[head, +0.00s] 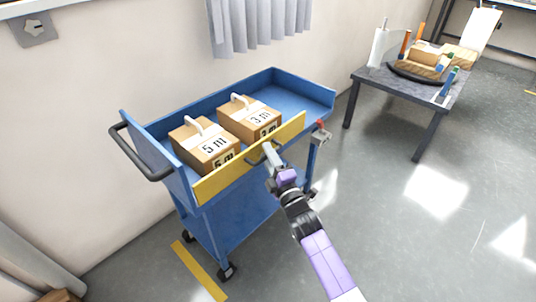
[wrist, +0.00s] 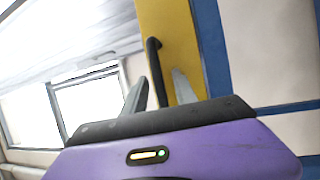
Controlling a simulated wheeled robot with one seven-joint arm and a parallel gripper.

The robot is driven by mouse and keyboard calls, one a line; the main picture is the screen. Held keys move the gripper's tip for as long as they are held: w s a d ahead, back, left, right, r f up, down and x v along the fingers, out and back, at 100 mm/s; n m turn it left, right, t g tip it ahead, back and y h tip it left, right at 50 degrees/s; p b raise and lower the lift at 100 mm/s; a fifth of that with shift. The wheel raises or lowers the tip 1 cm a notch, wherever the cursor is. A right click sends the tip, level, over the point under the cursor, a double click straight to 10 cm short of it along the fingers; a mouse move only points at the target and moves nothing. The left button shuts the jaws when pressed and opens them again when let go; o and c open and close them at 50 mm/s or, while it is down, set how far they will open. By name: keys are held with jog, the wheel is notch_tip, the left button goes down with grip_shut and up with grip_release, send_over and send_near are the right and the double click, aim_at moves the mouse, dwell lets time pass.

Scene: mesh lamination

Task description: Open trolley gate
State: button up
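The blue trolley (head: 290,78) stands by the wall, with the yellow gate (head: 228,178) upright along its near long side. The gate also shows in the wrist view (wrist: 172,25). Its dark handle (wrist: 153,62) is a bar on the gate's outer face. My gripper (head: 268,150) is at the gate's middle, by the handle. In the wrist view my gripper (wrist: 158,88) has its two fingers apart, with the handle bar between them and a gap visible on each side. A red part (head: 322,126) shows at the trolley's right front corner.
Two cartons, one marked 5 m (head: 205,147) and one marked 3 m (head: 250,117), sit on the trolley's top. A dark push bar (head: 150,172) is at its left end. A dark table (head: 375,78) with tools stands at right. The floor between is clear.

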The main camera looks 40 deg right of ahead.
grip_shut()
dwell(1.4)
